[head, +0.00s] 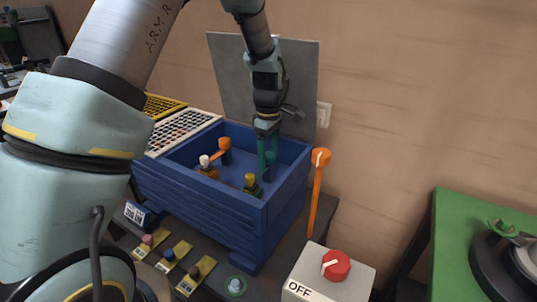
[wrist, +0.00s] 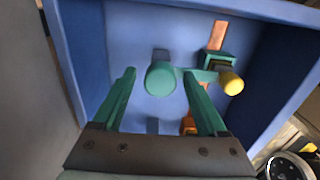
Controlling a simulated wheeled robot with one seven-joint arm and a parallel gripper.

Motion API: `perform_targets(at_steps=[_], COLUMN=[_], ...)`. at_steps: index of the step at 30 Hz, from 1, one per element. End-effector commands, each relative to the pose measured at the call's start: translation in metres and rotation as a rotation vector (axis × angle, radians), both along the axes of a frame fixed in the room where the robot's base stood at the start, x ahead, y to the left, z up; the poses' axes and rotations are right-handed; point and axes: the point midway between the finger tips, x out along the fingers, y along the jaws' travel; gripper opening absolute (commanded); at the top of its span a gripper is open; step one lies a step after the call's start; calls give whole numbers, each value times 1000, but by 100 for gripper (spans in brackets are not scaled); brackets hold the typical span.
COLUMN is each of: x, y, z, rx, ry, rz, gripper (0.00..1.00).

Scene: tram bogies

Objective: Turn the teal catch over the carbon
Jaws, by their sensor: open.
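The teal catch (wrist: 160,78) shows in the wrist view as a round post on the blue crate's floor. A short teal arm reaches right from it toward a yellow-topped piece (wrist: 231,83), probably the carbon. I cannot tell whether the arm lies over it. My gripper (wrist: 159,74) is open, with one teal finger on each side of the post. I see no clear contact. In the head view my gripper (head: 268,172) points down into the crate, and its fingers partly hide the catch. The yellow-topped piece stands left of them (head: 250,181).
An orange lever (head: 318,180) and an OFF box with a red knob (head: 336,265) stand to the right.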

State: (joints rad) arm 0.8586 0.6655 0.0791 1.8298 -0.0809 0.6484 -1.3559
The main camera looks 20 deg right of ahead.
Motion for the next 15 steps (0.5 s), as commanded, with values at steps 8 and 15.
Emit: perform_targets(at_steps=[8,15], x=[0,0], y=[0,-1], z=[6,47], rx=[-1,-3], ry=[-1,-4], rz=[-1,-2], gripper=[75,75])
